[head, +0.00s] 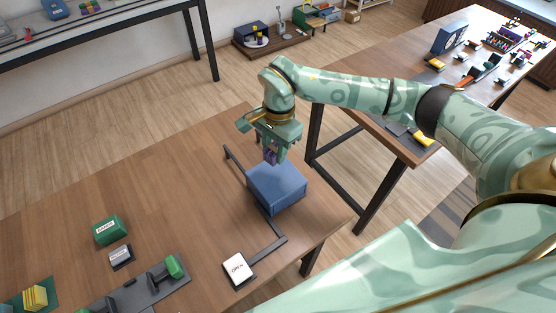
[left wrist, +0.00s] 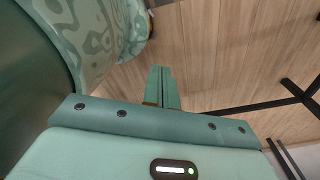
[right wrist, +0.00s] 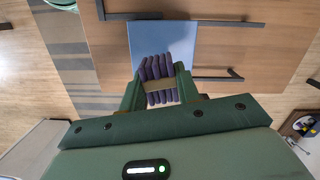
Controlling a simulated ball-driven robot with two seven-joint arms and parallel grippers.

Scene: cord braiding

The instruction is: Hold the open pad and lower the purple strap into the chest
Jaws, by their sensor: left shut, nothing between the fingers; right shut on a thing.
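The blue chest (head: 277,190) sits on the wooden table near its right edge. Its top looks flat and closed in the head view, and it shows as a plain blue face (right wrist: 165,40) in the right wrist view. My right gripper (head: 270,155) is above the chest's back-left part, shut on the purple strap (right wrist: 156,68), a folded bundle with a tan band around it. The white "OPEN" pad (head: 237,268) lies at the table's front edge with nothing on it. My left gripper (left wrist: 164,88) is shut and empty over floor, away from the pad, and out of the head view.
A green box (head: 108,230), a small grey-topped block (head: 121,257), a dark tray with green handles (head: 148,288) and a yellow stack (head: 35,298) stand at left. The table's middle is clear.

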